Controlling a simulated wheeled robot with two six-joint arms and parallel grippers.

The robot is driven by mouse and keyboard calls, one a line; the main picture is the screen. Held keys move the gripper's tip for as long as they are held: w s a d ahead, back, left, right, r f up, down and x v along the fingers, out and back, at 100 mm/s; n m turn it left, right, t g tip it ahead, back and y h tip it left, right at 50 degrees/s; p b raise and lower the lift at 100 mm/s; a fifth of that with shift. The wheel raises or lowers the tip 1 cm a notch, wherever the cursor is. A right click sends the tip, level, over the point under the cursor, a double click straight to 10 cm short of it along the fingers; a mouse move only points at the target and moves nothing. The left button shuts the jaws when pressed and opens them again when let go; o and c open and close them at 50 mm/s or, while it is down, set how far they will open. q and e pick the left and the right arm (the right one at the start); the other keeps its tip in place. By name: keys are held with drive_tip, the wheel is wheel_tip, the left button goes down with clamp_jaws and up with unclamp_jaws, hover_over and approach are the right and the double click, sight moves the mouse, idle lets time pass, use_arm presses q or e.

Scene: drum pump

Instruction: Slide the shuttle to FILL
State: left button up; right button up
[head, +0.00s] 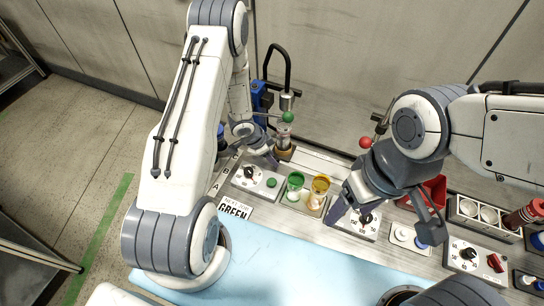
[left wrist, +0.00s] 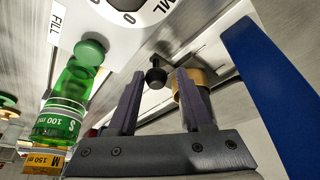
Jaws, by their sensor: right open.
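A black knob (left wrist: 155,75) on a short stem stands by a slot in the light metal deck in the left wrist view; it appears to be the shuttle's handle. The FILL label (left wrist: 59,22) is at the upper left of that view. My left gripper (left wrist: 159,76) is open, with a purple finger on either side of the knob and a visible gap. In the head view, my left gripper (head: 262,148) is low beside the pump's brass base (head: 284,153), and the knob cannot be made out. My right gripper (head: 388,216) is open above the dial panel at right.
Green (head: 295,182) and amber (head: 320,187) vessels stand in a tray right of the left gripper. A white dial panel with a green button (head: 271,183) is beside them. A red bin (head: 433,192) and white-topped holder (head: 478,211) stand at right. The blue mat (head: 290,270) is clear.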

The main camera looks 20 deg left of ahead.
use_arm(q)
drive_tip(key=shift+d, duration=0.15)
drive_tip(key=shift+s+a+r, duration=0.1)
drive_tip(key=shift+a+r, duration=0.1)
drive_tip(key=shift+r, duration=0.2)
drive_tip(key=p+v, duration=0.1)
drive_tip(key=v, duration=0.8)
drive_tip(key=shift+r, duration=0.25)
drive_tip(key=shift+s, duration=0.25)
